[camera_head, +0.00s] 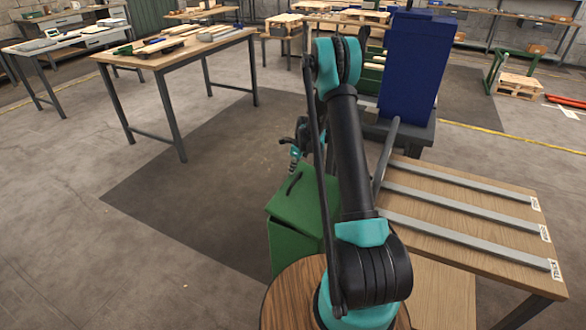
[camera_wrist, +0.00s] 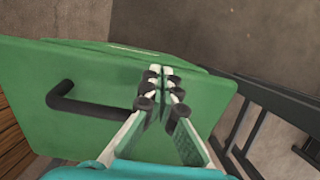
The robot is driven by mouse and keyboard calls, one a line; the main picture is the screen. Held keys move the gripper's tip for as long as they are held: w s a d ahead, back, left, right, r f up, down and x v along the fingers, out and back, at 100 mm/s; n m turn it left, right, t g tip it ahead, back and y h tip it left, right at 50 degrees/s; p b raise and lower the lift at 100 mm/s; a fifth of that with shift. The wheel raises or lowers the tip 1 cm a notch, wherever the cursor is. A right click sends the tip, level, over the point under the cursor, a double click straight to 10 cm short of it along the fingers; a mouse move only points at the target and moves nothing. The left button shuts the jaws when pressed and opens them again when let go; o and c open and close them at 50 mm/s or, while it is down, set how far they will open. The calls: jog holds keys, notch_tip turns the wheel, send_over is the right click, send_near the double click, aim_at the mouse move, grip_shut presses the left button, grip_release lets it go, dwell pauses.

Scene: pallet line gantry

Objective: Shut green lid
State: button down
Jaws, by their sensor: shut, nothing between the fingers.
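The green lid (camera_head: 304,207) tops a green box (camera_head: 286,247) on the floor at the middle of the head view, partly hidden by my arm. The lid looks tilted; I cannot tell how wide any gap under it is. Its black bar handle (camera_head: 294,183) is on the outer face. In the wrist view the lid (camera_wrist: 60,70) fills the left and centre, with the handle (camera_wrist: 85,102) left of my gripper (camera_wrist: 161,78). My gripper is shut and empty, its fingertips over the lid's right part. I cannot tell whether they touch it.
A wooden table (camera_head: 475,212) with grey rails stands close on the right. A tall blue bin (camera_head: 415,65) stands behind my arm. A dark metal frame (camera_wrist: 270,105) is right of the lid. Open floor (camera_head: 190,215) lies left of the box.

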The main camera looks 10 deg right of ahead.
aim_at(289, 177)
jog(key=f, duration=0.2)
jog(key=a+f+g+h, duration=0.1)
jog(key=f, duration=0.1)
jog(key=w+f+h, duration=0.1)
jog(key=shift+w+a+f, duration=0.1)
jog(key=shift+a+f, duration=0.25)
jog(key=shift+f, duration=0.05)
jog(key=shift+f+g+h, duration=0.4)
jog(key=shift+f, duration=0.25)
